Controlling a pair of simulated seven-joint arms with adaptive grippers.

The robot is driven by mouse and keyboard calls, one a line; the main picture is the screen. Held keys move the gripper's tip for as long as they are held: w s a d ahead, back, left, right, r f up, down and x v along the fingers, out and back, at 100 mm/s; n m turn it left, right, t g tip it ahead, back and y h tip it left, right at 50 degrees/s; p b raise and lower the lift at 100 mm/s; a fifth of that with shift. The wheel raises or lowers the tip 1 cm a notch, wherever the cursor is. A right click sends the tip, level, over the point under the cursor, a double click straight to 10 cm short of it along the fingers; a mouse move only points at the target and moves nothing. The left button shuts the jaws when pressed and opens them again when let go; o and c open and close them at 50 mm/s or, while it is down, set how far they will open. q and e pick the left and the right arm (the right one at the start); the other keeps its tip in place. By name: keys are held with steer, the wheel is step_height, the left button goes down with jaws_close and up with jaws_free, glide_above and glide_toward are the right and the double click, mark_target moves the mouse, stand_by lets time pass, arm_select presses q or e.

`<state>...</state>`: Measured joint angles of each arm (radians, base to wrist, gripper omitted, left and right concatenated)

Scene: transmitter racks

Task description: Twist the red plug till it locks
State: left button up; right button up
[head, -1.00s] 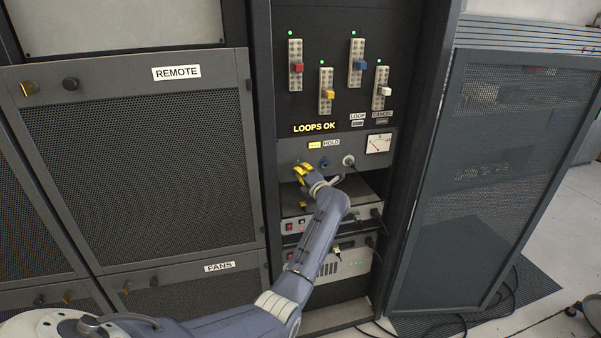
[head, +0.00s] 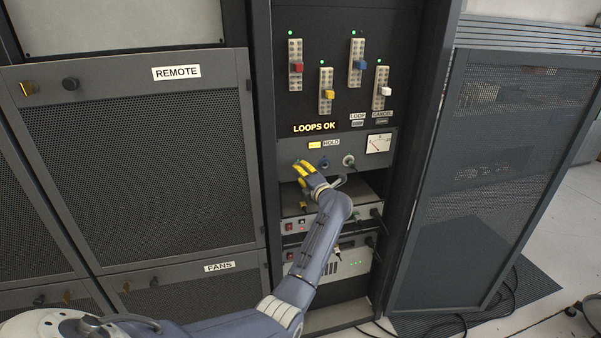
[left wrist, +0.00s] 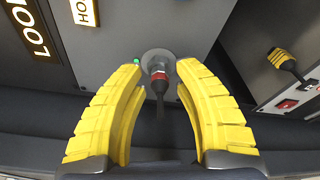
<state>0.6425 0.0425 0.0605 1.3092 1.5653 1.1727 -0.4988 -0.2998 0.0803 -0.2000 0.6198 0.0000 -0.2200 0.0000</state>
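The red plug (left wrist: 158,80) has a red ring and a dark body with a cable. It sits in a round grey socket (left wrist: 157,62) in the panel in the left wrist view. My left gripper (left wrist: 160,72) has yellow fingers spread either side of the plug, with a visible gap on both sides. In the head view my left gripper (head: 303,169) is at the left part of the HOLD panel and hides the plug. I cannot tell how the plug is turned. My right gripper is not in view.
A green light (left wrist: 137,61) shows beside the socket. A blue connector (head: 323,163) and a grey one (head: 348,161) are right of my gripper. A yellow-and-black plug (left wrist: 284,60) is on the unit below. A perforated door (head: 480,170) stands at the right.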

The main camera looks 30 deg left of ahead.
arm_select(q)
steer(key=v, duration=1)
steer(key=shift+d, duration=0.35)
